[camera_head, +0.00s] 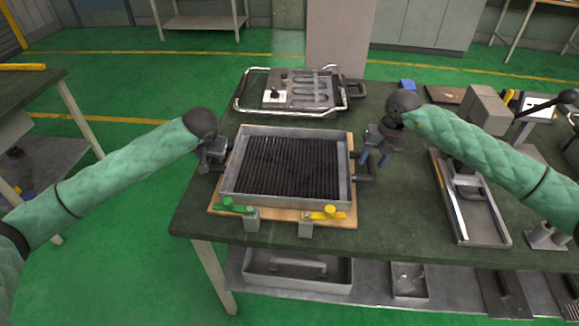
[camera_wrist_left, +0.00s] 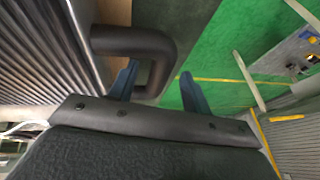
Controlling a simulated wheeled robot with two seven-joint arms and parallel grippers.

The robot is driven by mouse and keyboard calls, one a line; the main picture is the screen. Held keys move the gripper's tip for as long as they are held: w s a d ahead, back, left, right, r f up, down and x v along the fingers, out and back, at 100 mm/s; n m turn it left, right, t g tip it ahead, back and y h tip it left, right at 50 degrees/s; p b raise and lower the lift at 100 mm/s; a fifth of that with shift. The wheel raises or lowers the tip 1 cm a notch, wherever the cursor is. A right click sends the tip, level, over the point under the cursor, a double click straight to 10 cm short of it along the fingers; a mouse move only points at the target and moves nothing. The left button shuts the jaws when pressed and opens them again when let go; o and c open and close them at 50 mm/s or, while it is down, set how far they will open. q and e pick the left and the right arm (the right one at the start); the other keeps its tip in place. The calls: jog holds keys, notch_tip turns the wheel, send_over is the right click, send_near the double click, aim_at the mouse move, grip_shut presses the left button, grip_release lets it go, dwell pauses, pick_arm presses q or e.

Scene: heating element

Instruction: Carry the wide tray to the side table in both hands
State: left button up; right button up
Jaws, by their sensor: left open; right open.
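The wide tray (camera_head: 294,130), a grey metal tray with black ribbed bars inside, sits on a wooden board on the green-topped workbench (camera_head: 400,230). My left gripper (camera_head: 212,160) is at its left side. In the left wrist view, the tray's black left handle (camera_wrist_left: 130,40) passes between the open left fingers (camera_wrist_left: 160,68), one inside the loop and one outside. My right gripper (camera_head: 376,160) is open by the right handle (camera_head: 364,178); whether its fingers straddle it is unclear. A second table (camera_head: 30,85), possibly the side table, stands at the left edge.
A green clamp (camera_head: 235,207) and a yellow clamp (camera_head: 325,213) are at the tray's front edge. A chrome-framed rack (camera_head: 290,92) lies behind the tray. A metal fixture (camera_head: 468,196) lies to the right. Green floor is open between the two tables.

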pick_arm(q)
jog(key=shift+x, duration=1.25)
pick_arm(e)
jog(key=shift+a+f, duration=0.25)
jog(key=shift+f, duration=1)
pick_arm(q)
grip_shut()
pick_arm(e)
grip_shut()
pick_arm(q)
jog(key=shift+w+r, duration=0.15)
jog(key=shift+r, duration=0.05)
pick_arm(e)
jog(key=shift+w+r, duration=0.15)
jog(key=shift+r, duration=0.05)
